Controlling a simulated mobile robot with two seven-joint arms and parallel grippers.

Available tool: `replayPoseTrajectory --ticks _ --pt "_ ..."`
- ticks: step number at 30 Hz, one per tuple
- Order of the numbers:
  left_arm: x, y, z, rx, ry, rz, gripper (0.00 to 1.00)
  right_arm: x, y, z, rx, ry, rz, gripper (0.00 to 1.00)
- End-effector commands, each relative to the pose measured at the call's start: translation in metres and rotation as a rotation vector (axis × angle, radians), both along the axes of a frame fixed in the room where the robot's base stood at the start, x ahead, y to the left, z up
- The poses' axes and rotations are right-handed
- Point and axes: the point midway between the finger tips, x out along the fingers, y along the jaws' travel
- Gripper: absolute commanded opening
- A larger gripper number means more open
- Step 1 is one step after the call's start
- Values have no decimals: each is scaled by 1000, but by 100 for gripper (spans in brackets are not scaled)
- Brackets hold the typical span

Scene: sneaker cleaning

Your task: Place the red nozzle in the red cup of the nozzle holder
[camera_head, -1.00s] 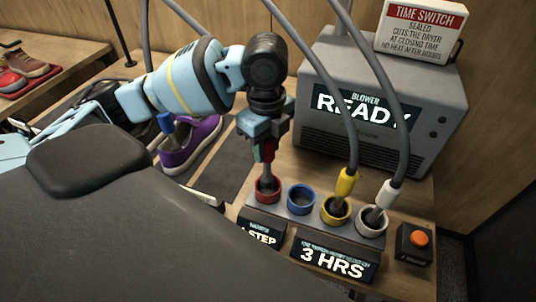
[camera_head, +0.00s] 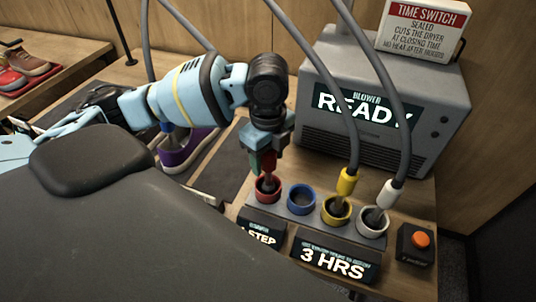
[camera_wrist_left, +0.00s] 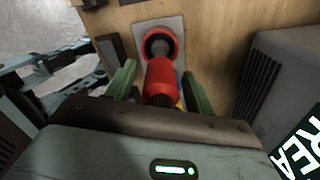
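The red nozzle (camera_head: 270,160) stands roughly upright above the red cup (camera_head: 267,188), with its dark tip inside the rim. In the left wrist view the nozzle (camera_wrist_left: 159,82) sits in line with the red cup (camera_wrist_left: 160,40). My left gripper (camera_head: 264,158) is around the nozzle. Its green fingers (camera_wrist_left: 160,85) stand apart, with a visible gap on each side of the nozzle. The nozzle holder (camera_head: 318,221) also has a blue cup, which is empty, and yellow and white cups with nozzles in them. My right gripper is not in view.
The grey blower (camera_head: 385,105) stands behind the holder and reads READY. Hoses hang over the yellow and white cups (camera_head: 372,220). An orange button box (camera_head: 415,243) is at the right. A purple sneaker (camera_head: 187,152) lies at the left, partly behind my arm.

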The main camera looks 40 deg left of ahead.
Motion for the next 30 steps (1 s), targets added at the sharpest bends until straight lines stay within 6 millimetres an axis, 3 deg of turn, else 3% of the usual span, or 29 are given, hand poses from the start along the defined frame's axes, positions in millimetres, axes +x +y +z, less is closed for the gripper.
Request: replayPoseTrajectory --ticks 8,21,30 --pt "0 0 9 0 -2 0 54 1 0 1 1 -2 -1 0" --pt "1 -1 92 -2 -7 -1 54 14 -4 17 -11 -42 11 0" --pt "0 0 122 0 -1 0 54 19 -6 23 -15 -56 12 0"
